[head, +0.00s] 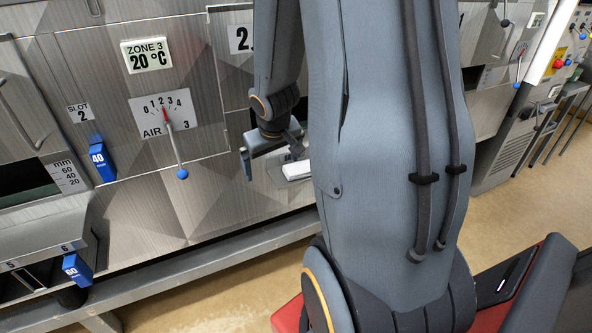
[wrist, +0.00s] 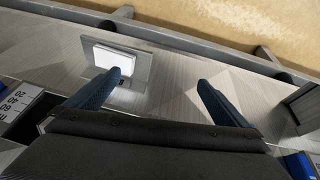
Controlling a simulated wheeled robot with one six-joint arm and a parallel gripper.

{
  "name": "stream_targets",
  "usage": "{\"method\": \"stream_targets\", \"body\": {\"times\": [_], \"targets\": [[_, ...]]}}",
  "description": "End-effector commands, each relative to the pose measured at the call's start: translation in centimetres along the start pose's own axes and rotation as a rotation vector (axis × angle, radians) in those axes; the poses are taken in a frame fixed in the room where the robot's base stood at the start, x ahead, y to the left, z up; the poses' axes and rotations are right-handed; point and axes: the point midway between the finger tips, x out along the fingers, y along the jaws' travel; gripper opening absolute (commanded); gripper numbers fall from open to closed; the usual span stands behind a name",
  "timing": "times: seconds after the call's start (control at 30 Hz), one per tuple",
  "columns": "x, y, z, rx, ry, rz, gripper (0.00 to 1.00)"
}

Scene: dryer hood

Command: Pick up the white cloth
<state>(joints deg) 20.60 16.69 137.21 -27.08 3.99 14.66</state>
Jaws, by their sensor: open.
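The white cloth (head: 297,171) is a small flat folded block on a grey plate (head: 276,177) at the machine's front. In the head view my arm hides part of it. In the wrist view the cloth (wrist: 112,57) lies left of centre on the same plate (wrist: 143,66). My gripper (head: 270,160) is open and empty by the machine front. In the wrist view its fingers (wrist: 159,78) are wide apart. The left fingertip overlaps the cloth's lower edge in the picture; the right one is well to the right. I cannot tell whether they touch.
A lever with a blue knob (head: 182,174) sticks out left of my gripper. A grey rail (head: 200,260) runs low along the machine. Tan floor (head: 215,297) is open below it.

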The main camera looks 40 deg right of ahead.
Motion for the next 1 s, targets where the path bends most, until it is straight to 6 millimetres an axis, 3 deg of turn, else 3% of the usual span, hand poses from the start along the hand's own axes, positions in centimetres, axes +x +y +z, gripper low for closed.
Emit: {"method": "stream_targets", "body": {"times": [0.03, 0.1, 0.2, 0.33, 0.53, 1.0], "targets": [[1.6, 3.0, -0.6, 0.027, 0.027, 0.008, 1.0], [3.3, 6.0, -1.4, 0.052, 0.071, 0.002, 1.0], [5.2, 9.6, -1.9, 0.078, 0.123, -0.016, 1.0], [6.8, 12.3, -1.8, 0.1, 0.165, -0.046, 1.0], [8.2, 13.6, -1.6, 0.11, 0.186, -0.07, 1.0], [13.5, 12.6, -2.1, 0.109, 0.185, -0.071, 1.0]]}}
